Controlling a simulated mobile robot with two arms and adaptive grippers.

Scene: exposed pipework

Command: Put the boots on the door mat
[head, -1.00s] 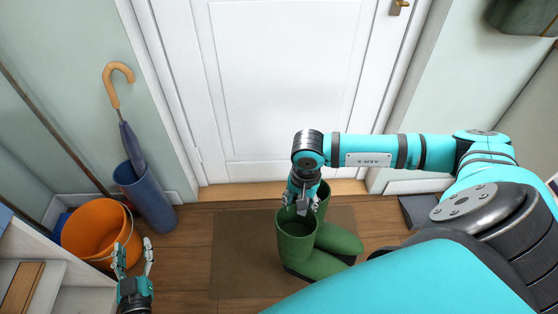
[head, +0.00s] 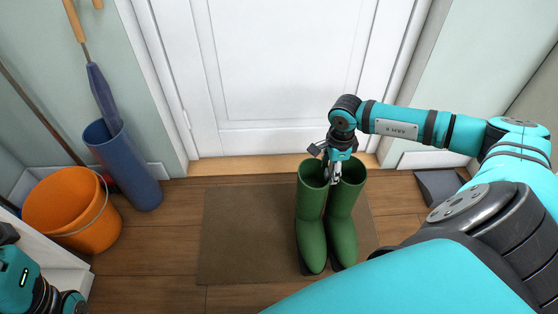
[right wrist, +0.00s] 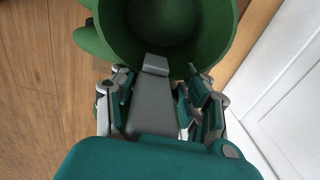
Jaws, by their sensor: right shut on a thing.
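Two green boots, a left one (head: 311,215) and a right one (head: 343,215), stand upright side by side over the right part of the brown door mat (head: 243,235). Their toes point toward me. I cannot tell whether the soles touch the mat. My right gripper (head: 335,172) is at the boot tops, where the shafts meet, and is shut on the boots. In the right wrist view, its fingers (right wrist: 160,100) are at the rim of a wide boot opening (right wrist: 170,30). Part of my left arm shows at the lower left, without its fingertips.
A white door (head: 275,70) stands behind the mat. An orange bucket (head: 70,210) and a blue umbrella stand (head: 125,165) with an umbrella (head: 103,95) are on the left. A dark grey object (head: 438,188) lies on the floor at right. The mat's left part is bare.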

